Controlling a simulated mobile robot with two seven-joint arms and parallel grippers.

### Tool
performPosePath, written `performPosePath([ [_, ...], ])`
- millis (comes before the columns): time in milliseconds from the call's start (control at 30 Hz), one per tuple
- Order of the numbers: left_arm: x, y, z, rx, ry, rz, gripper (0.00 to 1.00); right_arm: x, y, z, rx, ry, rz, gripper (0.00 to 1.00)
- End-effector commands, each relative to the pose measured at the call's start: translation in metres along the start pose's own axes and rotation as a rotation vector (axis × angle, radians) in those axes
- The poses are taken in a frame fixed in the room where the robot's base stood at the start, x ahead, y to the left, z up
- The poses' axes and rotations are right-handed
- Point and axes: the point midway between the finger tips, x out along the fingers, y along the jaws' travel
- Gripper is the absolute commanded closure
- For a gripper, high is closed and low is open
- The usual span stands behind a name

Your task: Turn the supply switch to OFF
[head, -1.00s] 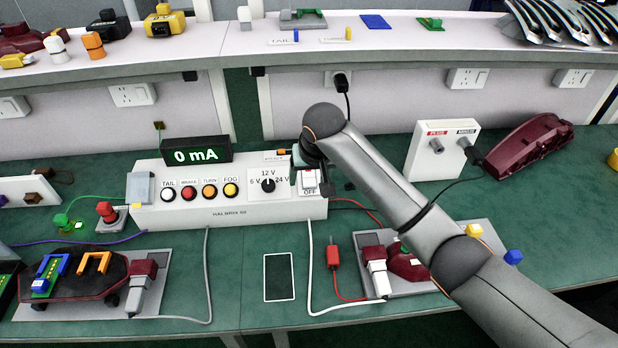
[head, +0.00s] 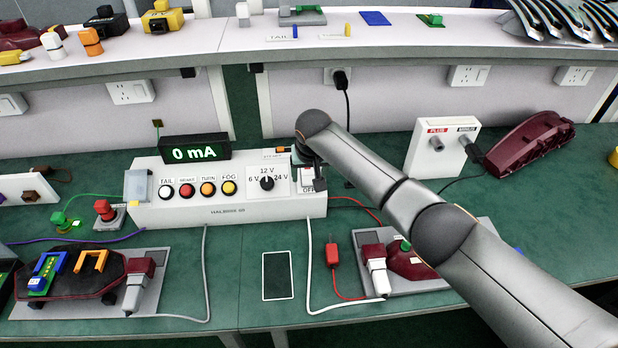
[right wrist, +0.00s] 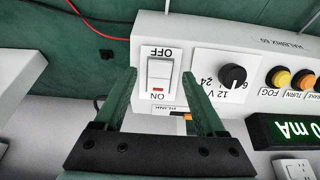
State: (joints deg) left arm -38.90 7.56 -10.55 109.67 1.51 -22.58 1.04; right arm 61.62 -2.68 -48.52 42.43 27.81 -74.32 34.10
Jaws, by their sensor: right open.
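The supply switch (head: 307,177) is a white rocker on the right end of the white test box (head: 230,213), with an OFF label below it in the head view. In the right wrist view the rocker (right wrist: 159,72) appears upside down, OFF above and ON below, with a small red mark at the ON end. My right gripper (right wrist: 159,78) is open and empty, its two fingers on either side of the rocker in that view. I cannot tell whether they touch the box. In the head view the right wrist partly hides the gripper (head: 319,181). My left gripper is not in view.
The box carries a voltage knob (head: 267,183), several coloured buttons and a display (head: 195,149) reading 0 mA. Right of it stand a white PLUS/MINUS unit (head: 438,150) and a red lamp (head: 527,143). A red cable (head: 350,201) runs behind the arm.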

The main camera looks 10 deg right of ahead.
Motion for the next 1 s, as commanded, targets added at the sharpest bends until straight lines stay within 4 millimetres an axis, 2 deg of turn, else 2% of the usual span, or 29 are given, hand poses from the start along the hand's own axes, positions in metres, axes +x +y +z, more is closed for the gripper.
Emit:
performPosePath([
  [100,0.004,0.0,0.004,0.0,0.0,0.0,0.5,0.012,-0.001,0.0,-0.001,-0.001,0.0,0.28],
  [233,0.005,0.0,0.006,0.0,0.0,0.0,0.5,0.018,-0.001,0.0,-0.001,0.001,0.0,0.28],
  [633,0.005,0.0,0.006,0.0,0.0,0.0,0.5,0.021,0.0,0.0,-0.001,0.002,-0.001,0.29],
  [1000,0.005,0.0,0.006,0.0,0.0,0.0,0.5,0.021,0.0,0.0,-0.001,0.001,0.0,0.7],
])
